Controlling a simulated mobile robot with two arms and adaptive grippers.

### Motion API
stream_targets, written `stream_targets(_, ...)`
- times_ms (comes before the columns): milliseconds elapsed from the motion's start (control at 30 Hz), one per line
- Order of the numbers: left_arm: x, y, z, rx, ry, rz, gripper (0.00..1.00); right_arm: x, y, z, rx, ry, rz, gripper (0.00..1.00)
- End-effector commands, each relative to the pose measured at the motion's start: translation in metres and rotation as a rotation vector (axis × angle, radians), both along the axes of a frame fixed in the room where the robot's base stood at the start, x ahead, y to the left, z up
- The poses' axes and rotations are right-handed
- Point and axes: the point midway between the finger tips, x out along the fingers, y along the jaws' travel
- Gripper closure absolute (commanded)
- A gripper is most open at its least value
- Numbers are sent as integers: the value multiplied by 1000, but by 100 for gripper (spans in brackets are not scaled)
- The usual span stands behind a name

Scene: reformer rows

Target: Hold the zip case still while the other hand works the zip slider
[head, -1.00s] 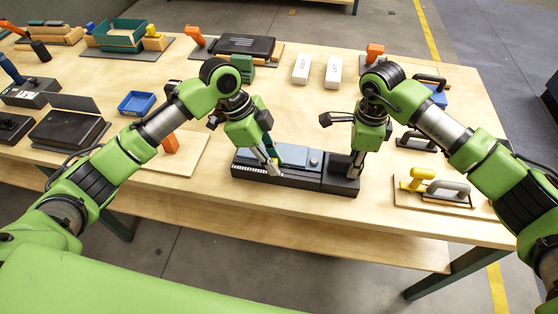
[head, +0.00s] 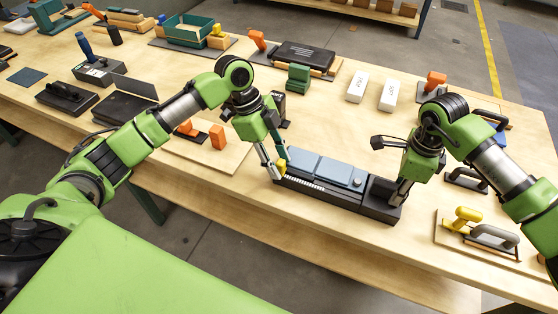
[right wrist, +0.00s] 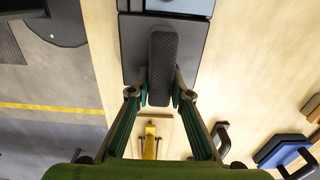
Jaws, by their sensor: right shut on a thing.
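The zip case (head: 318,170) has a blue-grey top on a dark base, with pale zip teeth along its front edge. The yellow zip slider (head: 281,168) is at the case's left end. My left gripper (head: 276,168) is at the slider; its fingertips partly hide it, and I cannot tell whether they grip it. My right gripper (head: 398,198) is at the dark block on the case's right end. In the right wrist view my right gripper (right wrist: 160,82) is shut on that block's upright ridged grip (right wrist: 162,50).
A board with yellow-handled and grey-handled tools (head: 490,238) lies right of the case. Two white boxes (head: 373,90) stand behind it. An orange block (head: 217,137) is on a board to the left. The table's front edge is close to the case.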

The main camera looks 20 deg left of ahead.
Motion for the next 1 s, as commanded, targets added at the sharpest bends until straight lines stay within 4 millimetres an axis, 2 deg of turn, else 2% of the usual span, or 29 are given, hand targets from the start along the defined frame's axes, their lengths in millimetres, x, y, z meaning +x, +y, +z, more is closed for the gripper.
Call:
stream_targets(267,1,1,6,-2,-3,-1,65,-1,0,-2,-2,4,0,100)
stream_targets(367,1,7,19,-2,-4,0,65,-1,0,-2,-1,4,0,100)
stream_targets(700,1,34,84,-1,-4,2,65,-2,1,-2,1,5,2,100)
stream_targets(833,0,42,100,-1,-3,1,65,-2,1,-2,1,5,2,100)
stream_targets(1000,-1,46,110,-1,-1,0,65,-2,2,-2,2,5,2,100)
